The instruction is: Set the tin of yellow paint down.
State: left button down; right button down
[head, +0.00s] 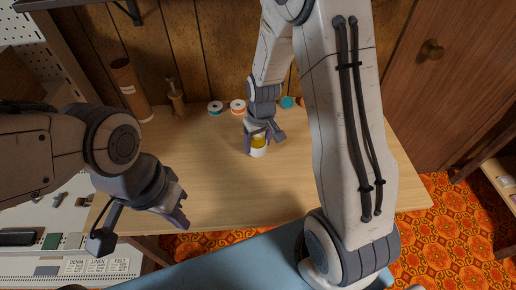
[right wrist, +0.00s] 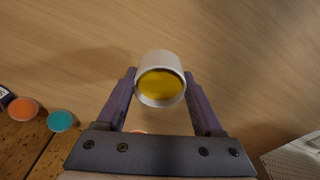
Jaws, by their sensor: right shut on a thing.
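The tin of yellow paint (head: 259,150) is a small white cylinder with yellow paint showing in its open top. In the right wrist view the tin (right wrist: 160,98) sits between the two fingers of my right gripper (right wrist: 160,90), which is shut on it. In the head view my right gripper (head: 261,135) is over the wooden table (head: 220,185) near its middle. I cannot tell whether the tin's base touches the table. My left gripper (head: 178,208) hangs at the table's front left, away from the tin; its fingertips are seen edge-on.
The table's left and front middle are clear. A white labelled unit (head: 75,265) is at lower left.

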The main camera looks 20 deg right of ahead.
aim_at(259, 145)
jog(key=shift+f, duration=1.45)
jog(key=shift+f, duration=0.2)
grip_release()
jog(key=shift+r, duration=0.15)
